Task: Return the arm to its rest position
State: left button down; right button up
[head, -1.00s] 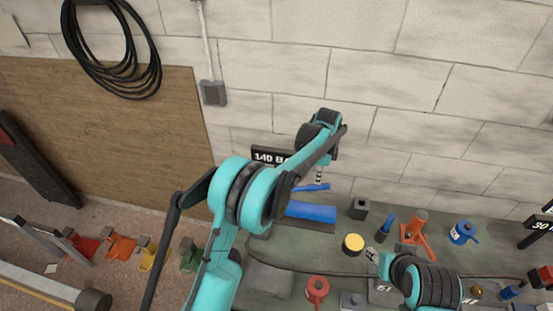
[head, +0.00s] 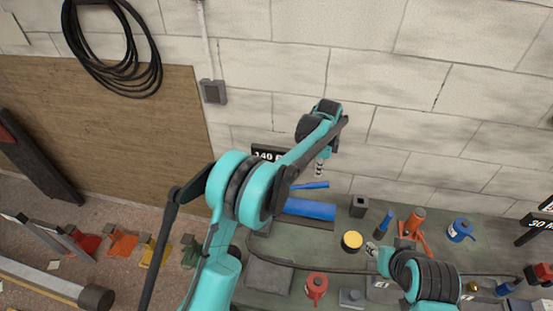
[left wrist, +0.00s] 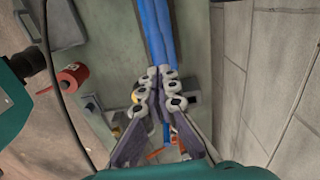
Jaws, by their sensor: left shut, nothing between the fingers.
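My left arm (head: 240,187), teal with dark joints, reaches up from the bottom of the head view and bends right towards the block wall. Its gripper (head: 319,168) points down above the back of the bench, over a blue cylinder (head: 309,208). In the left wrist view the fingers (left wrist: 161,72) are together, with nothing between them, and blue lengths show beyond the tips. My right gripper (head: 371,249) is small at the lower right of the head view, near a yellow-topped round thing (head: 352,241). Its finger gap is too small to read.
The green bench (head: 330,265) holds a red can (head: 316,286), an orange stand (head: 415,222), a blue can (head: 460,229) and a black block (head: 359,206). Coloured bins (head: 122,245) stand at the left. The block wall (head: 420,110) rises close behind the bench.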

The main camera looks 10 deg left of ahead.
dwell(0.6)
pick_arm(q)
jog(key=s+a+r+n+t+b, duration=0.3)
jog(key=s+a+r+n+b, duration=0.2)
jog(key=s+a+n+b, duration=0.55)
jog(key=s+a+f+n+t+b, duration=0.1)
jog(key=s+a+f+n, duration=0.1)
jog(key=s, duration=0.4)
jog(key=s+a+f+n+t+b, duration=0.1)
jog(key=s+a+f+n+b, duration=0.1)
jog(key=s+f, duration=0.3)
jog(key=s+a+f+n+t+b, duration=0.1)
jog(key=s+a+f+n+t, duration=0.1)
jog(key=s, duration=0.7)
jog(key=shift+a+f+n+b, duration=0.3)
jog(key=shift+a+f+n, duration=0.4)
jog(key=shift+n, duration=0.05)
jog(key=shift+s, duration=0.1)
dwell(3.5)
